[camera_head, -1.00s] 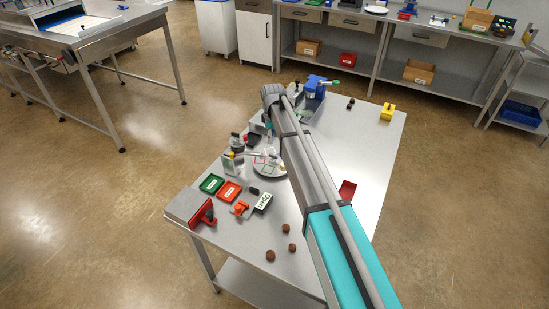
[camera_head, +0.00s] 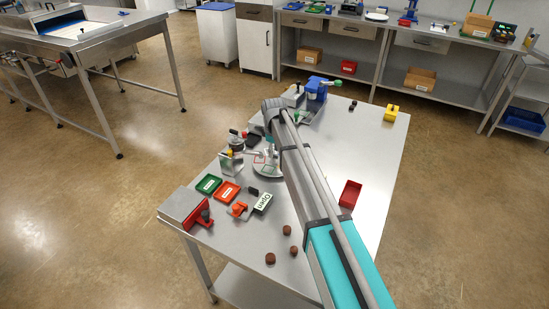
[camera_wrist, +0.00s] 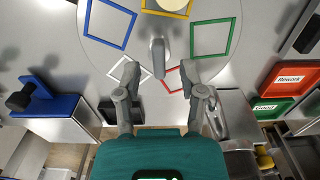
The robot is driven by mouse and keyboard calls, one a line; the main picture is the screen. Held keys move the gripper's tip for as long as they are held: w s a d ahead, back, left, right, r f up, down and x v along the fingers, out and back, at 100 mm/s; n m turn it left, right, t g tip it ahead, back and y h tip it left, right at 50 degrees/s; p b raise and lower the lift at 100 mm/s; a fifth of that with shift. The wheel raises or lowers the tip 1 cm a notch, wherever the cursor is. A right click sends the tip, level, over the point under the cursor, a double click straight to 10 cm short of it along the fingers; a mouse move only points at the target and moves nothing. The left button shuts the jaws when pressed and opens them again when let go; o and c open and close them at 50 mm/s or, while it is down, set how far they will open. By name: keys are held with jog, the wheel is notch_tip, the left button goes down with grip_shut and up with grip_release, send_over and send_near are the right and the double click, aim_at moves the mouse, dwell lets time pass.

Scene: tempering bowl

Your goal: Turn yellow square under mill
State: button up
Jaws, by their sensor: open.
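The round turntable plate (camera_wrist: 215,12) fills the upper wrist view, with coloured square outlines on it. The yellow square (camera_wrist: 178,14) is at the top edge, with a pale round piece on it. The blue square (camera_wrist: 97,42) is left, the green square (camera_wrist: 232,38) right, and the red square (camera_wrist: 172,85) and white square (camera_wrist: 112,70) are lower. A grey upright post (camera_wrist: 158,58) stands near the plate's middle. My gripper (camera_wrist: 160,74) is open, its fingers either side of the post's line and apart from it. I cannot tell which machine is the mill.
In the head view, green (camera_head: 208,184) and orange-red (camera_head: 227,191) trays lie beside the plate. A red bin (camera_head: 350,194), several brown pieces (camera_head: 287,230) and a yellow block (camera_head: 391,114) are on the table. Small machines (camera_head: 233,155) crowd the plate's left. The table's right side is mostly clear.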

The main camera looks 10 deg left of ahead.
jog(key=shift+f+b, duration=0.45)
jog(key=shift+f, duration=0.25)
grip_shut()
jog(key=shift+d, duration=0.15)
